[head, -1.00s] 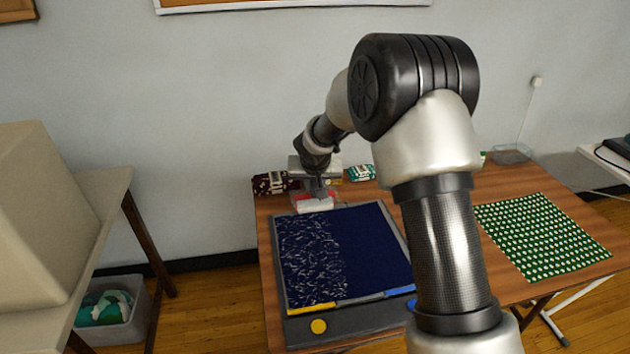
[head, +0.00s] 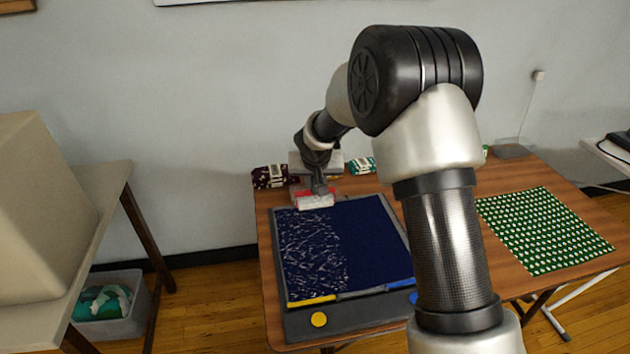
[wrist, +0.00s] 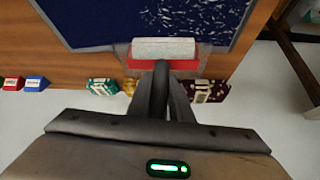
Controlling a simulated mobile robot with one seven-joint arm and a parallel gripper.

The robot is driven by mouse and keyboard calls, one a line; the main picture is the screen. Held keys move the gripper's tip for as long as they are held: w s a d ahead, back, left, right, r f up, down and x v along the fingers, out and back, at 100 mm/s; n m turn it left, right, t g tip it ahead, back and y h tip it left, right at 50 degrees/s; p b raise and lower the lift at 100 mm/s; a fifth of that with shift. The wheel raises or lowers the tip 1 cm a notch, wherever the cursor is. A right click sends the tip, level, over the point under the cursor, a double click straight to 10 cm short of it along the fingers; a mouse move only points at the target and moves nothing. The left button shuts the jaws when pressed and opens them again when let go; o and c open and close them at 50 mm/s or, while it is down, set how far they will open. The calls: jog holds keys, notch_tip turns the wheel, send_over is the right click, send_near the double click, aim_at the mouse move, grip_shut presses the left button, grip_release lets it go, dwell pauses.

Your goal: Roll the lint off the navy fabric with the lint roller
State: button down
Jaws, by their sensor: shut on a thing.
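The navy fabric (head: 375,240) lies flat on a grey board (head: 350,318) on the wooden table. White lint covers its left part in the head view; the right part looks clean. My gripper (head: 318,183) is at the far edge of the fabric, shut on the lint roller. The lint roller (wrist: 165,48) has a pale cylinder and a red part, and it shows at the fabric's edge in the wrist view. Whether the roller touches the fabric is not clear.
Folded fabric bundles, a dark red one (head: 270,177) and a green one (head: 361,165), lie at the table's back edge. A green dotted cloth (head: 543,229) lies at right. A bin (head: 112,307) stands on the floor at left. Red and blue blocks (wrist: 36,83) show in the wrist view.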

jog(key=s+d+b, duration=0.1)
jog(key=s+b, duration=0.1)
jog(key=s, duration=0.3)
jog(key=s+d+b, duration=0.1)
jog(key=s+b, duration=0.2)
jog(key=s, duration=0.1)
jog(key=s+d+b, duration=0.1)
jog(key=s+b, duration=0.2)
jog(key=s, duration=0.2)
jog(key=shift+s, duration=0.3)
jog(key=shift+s+d, duration=0.45)
jog(key=shift+s, duration=1.9)
jog(key=shift+s+d, duration=0.5)
jog(key=shift+s, duration=1.85)
jog(key=shift+s+d, duration=0.45)
jog(key=shift+s, duration=1.9)
notch_tip(320, 180, up, 5)
jog(key=p, duration=0.3)
jog(key=shift+p, duration=0.4)
